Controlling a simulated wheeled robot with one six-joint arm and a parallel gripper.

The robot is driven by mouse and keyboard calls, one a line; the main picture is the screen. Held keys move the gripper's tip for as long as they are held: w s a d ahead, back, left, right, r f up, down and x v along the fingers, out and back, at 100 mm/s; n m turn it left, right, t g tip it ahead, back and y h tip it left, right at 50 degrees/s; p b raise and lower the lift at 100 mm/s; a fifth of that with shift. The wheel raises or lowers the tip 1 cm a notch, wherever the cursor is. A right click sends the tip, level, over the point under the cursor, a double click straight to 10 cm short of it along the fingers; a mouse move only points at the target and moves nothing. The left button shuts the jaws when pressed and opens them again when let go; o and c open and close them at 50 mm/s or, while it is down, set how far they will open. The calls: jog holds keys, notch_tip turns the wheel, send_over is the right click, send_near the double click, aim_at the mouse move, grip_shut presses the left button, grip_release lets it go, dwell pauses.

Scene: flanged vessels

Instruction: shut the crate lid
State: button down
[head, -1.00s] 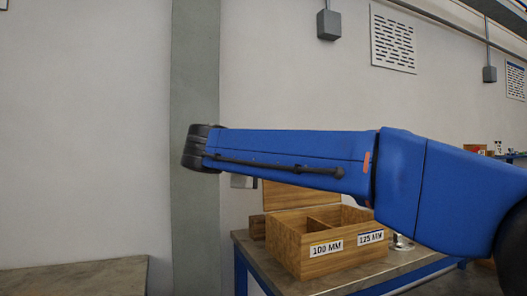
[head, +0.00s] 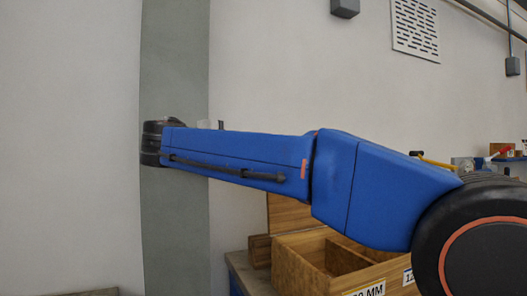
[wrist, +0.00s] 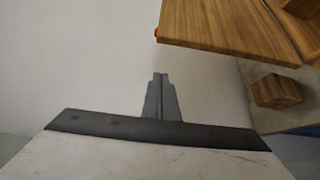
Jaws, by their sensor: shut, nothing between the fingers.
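The wooden crate (head: 310,262) shows at the bottom of the head view, cut off by the frame edge, with divided compartments. Its lid (head: 290,213) stands raised at the back, its top hidden behind my arm. In the wrist view the lid (wrist: 225,28) is a wooden panel at upper right, with a small red part on its left edge. A corner of the crate (wrist: 307,10) shows beyond it. My gripper (wrist: 160,78) is shut and empty, left of and below the lid's near corner in the wrist view, apart from it in the picture.
A wooden block (wrist: 277,92) lies on the bench (wrist: 258,72) by the crate; it also shows in the head view (head: 259,250). A plain wall (head: 75,140) stands behind. Shelf items (head: 502,152) are at far right.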

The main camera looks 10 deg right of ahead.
jog(key=w+d, duration=0.4)
jog(key=d, duration=0.4)
jog(key=shift+w+d, duration=0.15)
jog(key=shift+w, duration=0.05)
dwell(0.6)
